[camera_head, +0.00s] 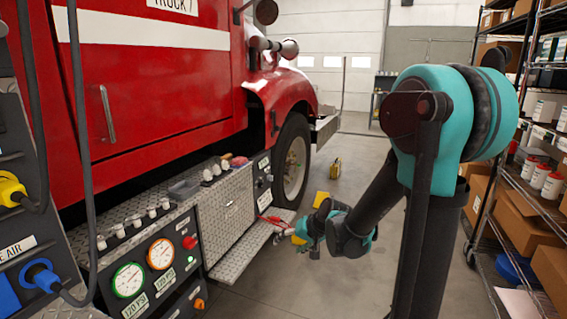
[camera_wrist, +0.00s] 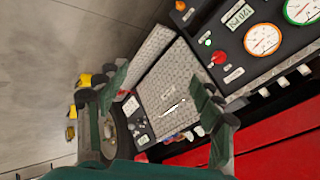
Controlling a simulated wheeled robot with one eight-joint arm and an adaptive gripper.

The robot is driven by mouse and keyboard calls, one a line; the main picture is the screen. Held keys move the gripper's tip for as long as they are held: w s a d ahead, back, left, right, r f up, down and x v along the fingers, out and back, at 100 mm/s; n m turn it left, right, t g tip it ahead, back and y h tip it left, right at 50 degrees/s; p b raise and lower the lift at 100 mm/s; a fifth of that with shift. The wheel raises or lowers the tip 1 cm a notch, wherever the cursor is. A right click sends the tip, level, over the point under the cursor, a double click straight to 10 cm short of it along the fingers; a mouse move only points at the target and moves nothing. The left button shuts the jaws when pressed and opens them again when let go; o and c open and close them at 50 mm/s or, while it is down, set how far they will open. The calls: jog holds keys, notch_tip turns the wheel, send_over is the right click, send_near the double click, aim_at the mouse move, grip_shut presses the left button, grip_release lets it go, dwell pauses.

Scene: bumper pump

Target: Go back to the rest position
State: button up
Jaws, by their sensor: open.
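My gripper (camera_wrist: 160,105) shows in the wrist view with its two fingers spread wide apart and nothing between them. Behind the gap lies the metal tread-plate box (camera_wrist: 172,90) of the truck's side step. In the head view my arm reaches forward and down, and the gripper (camera_head: 312,228) hangs low beside the step near the front wheel. Its fingertips are too small and dark to make out in the head view.
A red fire truck (camera_head: 150,80) fills the left. A gauge panel (camera_head: 150,270) stands in front of it. Shelves with boxes (camera_head: 530,190) line the right. Yellow objects (camera_head: 335,168) stand on the floor by the wheel. Open concrete floor lies between truck and shelves.

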jog(key=s+d+f+h, duration=0.2)
jog(key=s+d+h, duration=0.1)
jog(key=s+d, duration=0.5)
jog(key=s+d+f+g+h, duration=0.1)
jog(key=s+d+f+h, duration=0.1)
jog(key=s+d, duration=0.7)
jog(key=shift+s+n+h, duration=0.3)
jog(key=shift+s+h, duration=0.2)
jog(key=shift+s, duration=0.6)
